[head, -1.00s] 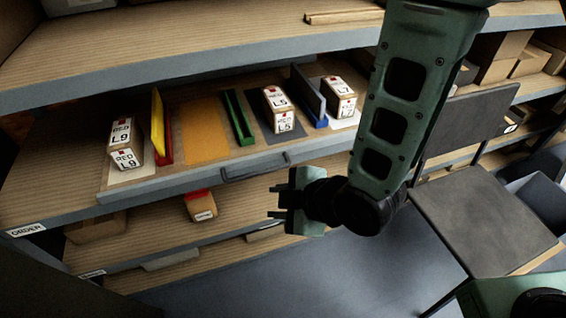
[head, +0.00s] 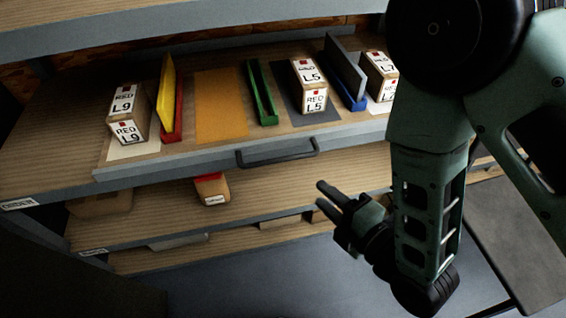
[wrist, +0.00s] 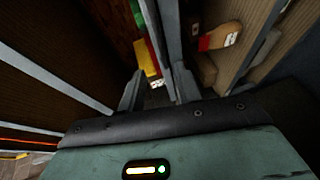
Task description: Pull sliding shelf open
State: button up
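The sliding shelf (head: 190,165) is a wooden tray with a grey front edge, set on a fixed shelf level. A dark bar handle (head: 277,152) is fixed to its front. My gripper (head: 322,198) is below and to the right of the handle, in front of the rack and apart from the handle. Its two dark fingers point up and left with a gap between them, and nothing is held. In the wrist view the fingers (wrist: 158,88) also stand apart. I cannot make out the handle there.
The tray carries labelled boxes, including RED L9 (head: 128,115) and RED L5 (head: 309,85), and yellow (head: 167,90), green (head: 261,92) and blue (head: 346,75) dividers. A red-topped box (head: 212,190) sits on the shelf below. Open floor (head: 270,270) lies in front.

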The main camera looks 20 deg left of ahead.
aim_at(282, 161)
jog(key=b+x, duration=0.4)
jog(key=x, duration=1.1)
jog(key=shift+w+a, duration=0.15)
jog(key=shift+w, duration=0.05)
grip_shut()
